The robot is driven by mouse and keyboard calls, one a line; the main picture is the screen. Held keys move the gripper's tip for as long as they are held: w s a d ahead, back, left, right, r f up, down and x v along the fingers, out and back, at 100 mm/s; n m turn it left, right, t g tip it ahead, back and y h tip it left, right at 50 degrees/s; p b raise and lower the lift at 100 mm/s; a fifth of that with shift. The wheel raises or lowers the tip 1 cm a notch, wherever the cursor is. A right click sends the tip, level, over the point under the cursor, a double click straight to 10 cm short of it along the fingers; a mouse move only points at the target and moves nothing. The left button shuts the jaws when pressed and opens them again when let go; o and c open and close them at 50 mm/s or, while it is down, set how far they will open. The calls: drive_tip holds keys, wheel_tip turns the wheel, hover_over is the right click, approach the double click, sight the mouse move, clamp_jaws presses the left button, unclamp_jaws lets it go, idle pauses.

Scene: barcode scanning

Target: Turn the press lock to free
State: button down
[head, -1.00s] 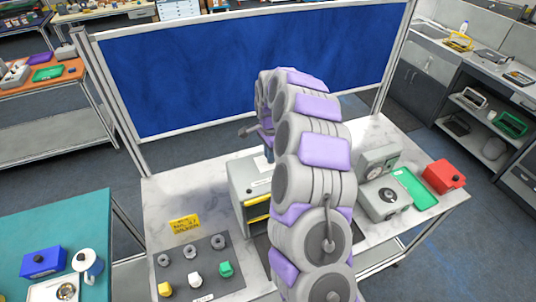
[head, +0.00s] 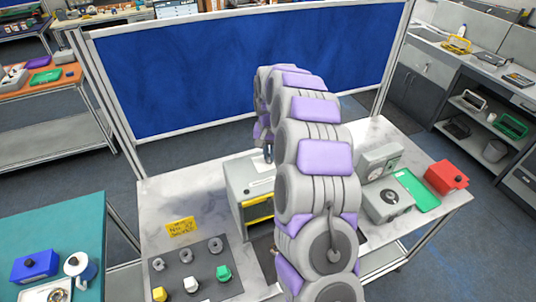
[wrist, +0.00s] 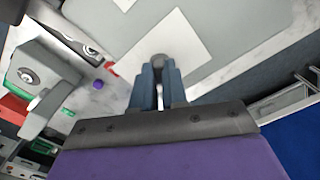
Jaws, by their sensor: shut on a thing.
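The press (head: 238,180) is a grey box with yellow stripes on its front, standing mid-table and partly hidden behind my arm in the head view. Its grey top, with a white label (wrist: 165,45), fills the upper middle of the wrist view. A small grey rounded knob (wrist: 159,60), apparently the press lock, sits between the blue fingertips of my gripper (wrist: 159,78). The gripper is shut on it, just above the press top. In the head view the fingertips (head: 268,152) show only small beside my arm, and the lock's marking cannot be read.
Left of the press lie a yellow note (head: 182,226) and a dark panel (head: 208,265) with several knobs. Right are a grey gauge device (head: 388,204), a green tray (head: 418,192) and a red box (head: 446,177). A blue partition (head: 230,70) stands behind.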

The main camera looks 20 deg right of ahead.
drive_tip(key=n, duration=0.5)
drive_tip(key=shift+w+d+r+n, duration=0.1)
drive_tip(key=shift+w+r+n, duration=0.05)
drive_tip(key=shift+n, duration=0.25)
idle(0.3)
drive_tip(key=c, duration=1.2)
unclamp_jaws()
drive_tip(key=shift+w, duration=0.15)
drive_tip(key=shift+o, duration=0.2)
